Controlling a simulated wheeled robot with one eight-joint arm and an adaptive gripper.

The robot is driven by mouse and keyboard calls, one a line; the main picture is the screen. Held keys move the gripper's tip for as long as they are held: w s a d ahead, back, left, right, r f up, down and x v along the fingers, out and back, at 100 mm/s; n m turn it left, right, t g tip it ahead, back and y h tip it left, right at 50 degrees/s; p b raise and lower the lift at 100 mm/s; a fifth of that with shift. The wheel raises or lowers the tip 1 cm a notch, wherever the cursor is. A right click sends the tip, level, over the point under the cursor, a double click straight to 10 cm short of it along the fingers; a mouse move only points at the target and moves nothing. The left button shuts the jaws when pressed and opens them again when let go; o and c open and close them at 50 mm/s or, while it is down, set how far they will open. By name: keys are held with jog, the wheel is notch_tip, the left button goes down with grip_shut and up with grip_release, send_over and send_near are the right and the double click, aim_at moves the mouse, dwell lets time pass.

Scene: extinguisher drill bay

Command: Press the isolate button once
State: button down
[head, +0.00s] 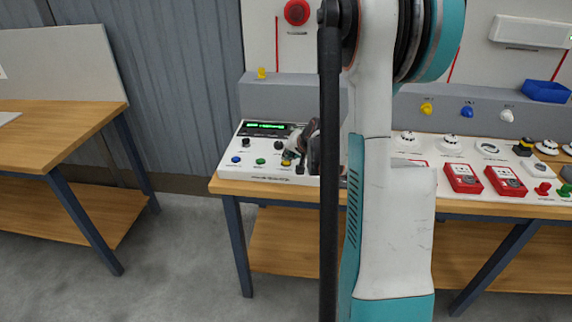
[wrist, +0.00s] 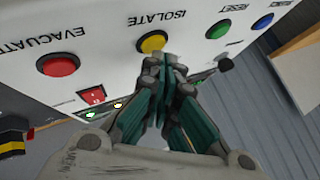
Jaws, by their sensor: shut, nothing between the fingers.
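The isolate button (wrist: 151,41) is a round yellow button with the word ISOLATE beside it on a white control panel (wrist: 105,30). In the head view the yellow button (head: 286,163) shows near the panel's front, partly beside my gripper. My gripper (wrist: 163,61) is shut and empty. Its fingertips are right at the lower edge of the yellow button in the wrist view. I cannot tell whether they touch it. In the head view my gripper (head: 289,156) is over the panel, and my arm hides the panel's right part.
A red button (wrist: 58,64) marked EVACUATE is on one side of the isolate button, and a green button (wrist: 219,29) and a blue button (wrist: 262,21) are on the other. Red call boxes (head: 463,178) and detectors stand on the bench to the right. A wooden table (head: 60,110) is at left.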

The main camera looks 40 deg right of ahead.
jog(key=shift+f+b, duration=0.4)
dwell(0.8)
jog(key=shift+r, duration=0.15)
jog(key=shift+r+p, duration=0.6)
jog(key=shift+r, duration=0.15)
jog(key=shift+r+p, duration=1.65)
jog(key=shift+r, duration=0.85)
